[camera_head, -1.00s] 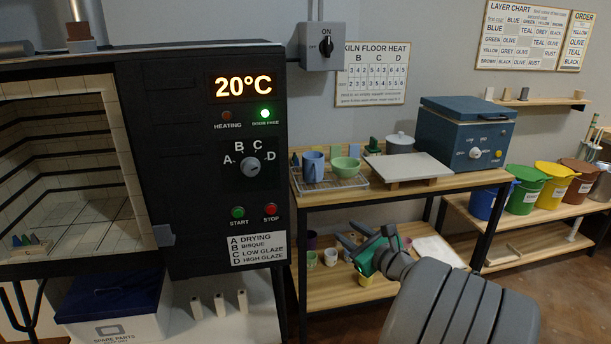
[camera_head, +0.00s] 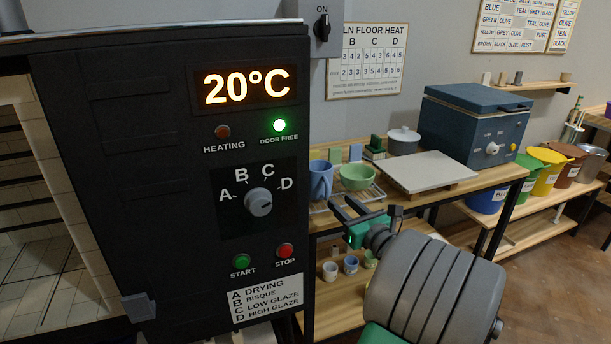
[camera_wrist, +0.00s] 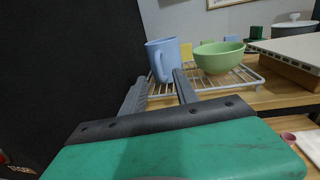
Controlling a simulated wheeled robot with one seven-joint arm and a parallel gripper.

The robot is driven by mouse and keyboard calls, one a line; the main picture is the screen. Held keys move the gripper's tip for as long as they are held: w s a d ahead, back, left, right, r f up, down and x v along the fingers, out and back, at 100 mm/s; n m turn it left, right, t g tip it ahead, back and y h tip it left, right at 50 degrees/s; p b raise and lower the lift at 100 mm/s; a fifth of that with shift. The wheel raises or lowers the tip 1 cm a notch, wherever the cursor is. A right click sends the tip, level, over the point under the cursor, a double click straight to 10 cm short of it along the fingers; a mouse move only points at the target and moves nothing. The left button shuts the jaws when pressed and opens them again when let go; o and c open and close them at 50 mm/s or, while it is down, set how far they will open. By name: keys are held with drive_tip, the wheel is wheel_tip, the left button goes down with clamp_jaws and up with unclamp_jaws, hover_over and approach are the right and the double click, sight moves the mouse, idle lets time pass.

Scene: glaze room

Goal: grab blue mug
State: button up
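The blue mug (camera_head: 320,180) stands upright on a wire rack (camera_head: 372,192) on the table, beside the kiln's right side. In the wrist view the mug (camera_wrist: 162,58) is ahead of my gripper, its handle facing toward me. My gripper (camera_head: 345,207) is in front of the rack in the head view. In the wrist view its two fingers (camera_wrist: 159,88) are spread apart with nothing between them. The right finger's tip overlaps the mug's lower right edge in the picture; I cannot tell whether they touch.
A green bowl (camera_head: 357,177) sits right of the mug on the rack. The black kiln (camera_head: 160,180) stands close on the left. A pale slab (camera_head: 428,171), a lidded pot (camera_head: 403,140) and a blue box-shaped machine (camera_head: 472,125) are further right. Small cups stand on the lower shelf.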

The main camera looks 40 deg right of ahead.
sight(328, 192)
drive_tip(key=w, duration=0.5)
drive_tip(key=w+d, duration=0.1)
drive_tip(key=w, duration=0.2)
drive_tip(key=shift+f+b, duration=0.15)
drive_tip(key=shift+b, duration=0.25)
clamp_jaws()
idle(0.8)
